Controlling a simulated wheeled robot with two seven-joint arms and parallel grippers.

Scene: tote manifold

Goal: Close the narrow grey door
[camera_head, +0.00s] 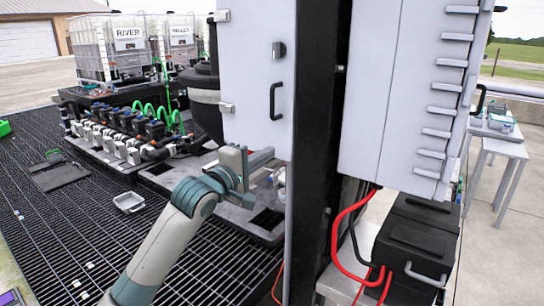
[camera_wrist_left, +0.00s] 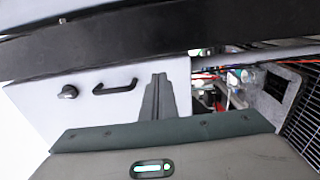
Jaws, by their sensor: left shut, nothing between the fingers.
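The narrow grey door (camera_head: 248,72) is an upright light-grey panel left of a black post. It has hinges on its left edge, a black handle (camera_head: 276,101) and a small dark latch knob (camera_head: 279,49). In the left wrist view the door (camera_wrist_left: 125,112) fills the left and middle, with its handle (camera_wrist_left: 115,86) and knob (camera_wrist_left: 68,92). How far it stands open is hard to tell. My left gripper (camera_head: 264,159) is shut and empty at the door's lower edge, below the handle. Its fingers (camera_wrist_left: 160,97) overlap the door; contact is unclear. My right gripper is out of view.
The black post (camera_head: 320,130) stands right beside the door. A larger grey cabinet (camera_head: 385,90), red cables (camera_head: 345,240) and black boxes (camera_head: 405,245) are right of it. Valves (camera_head: 110,135) and white tanks (camera_head: 125,50) stand left. Open floor grating (camera_head: 60,230) lies at the left front.

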